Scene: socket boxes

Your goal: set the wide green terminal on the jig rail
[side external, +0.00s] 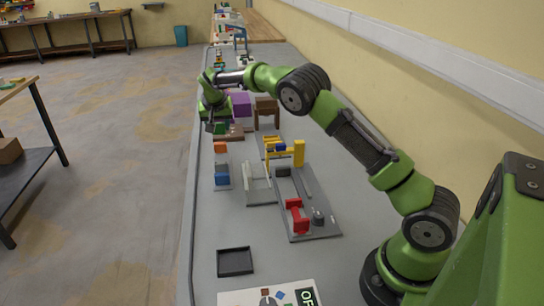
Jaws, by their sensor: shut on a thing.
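My gripper (212,122) is at the far part of the bench, pointing down, with its jaws small and partly hidden. It is shut on a green block at its tips, which I take to be the wide green terminal (221,128); its exact edges are hard to tell from the green wrist. A grey jig plate (325,228) lies nearer the camera, well apart from my gripper. It carries a red part (297,216), a yellow frame (299,152) and a dark rail-like bar. I cannot tell for certain which bar is the jig rail.
A strip with orange (221,148) and blue (222,179) blocks stands left of the jig. A purple block (241,104) and a brown stand (266,106) are close to my gripper.

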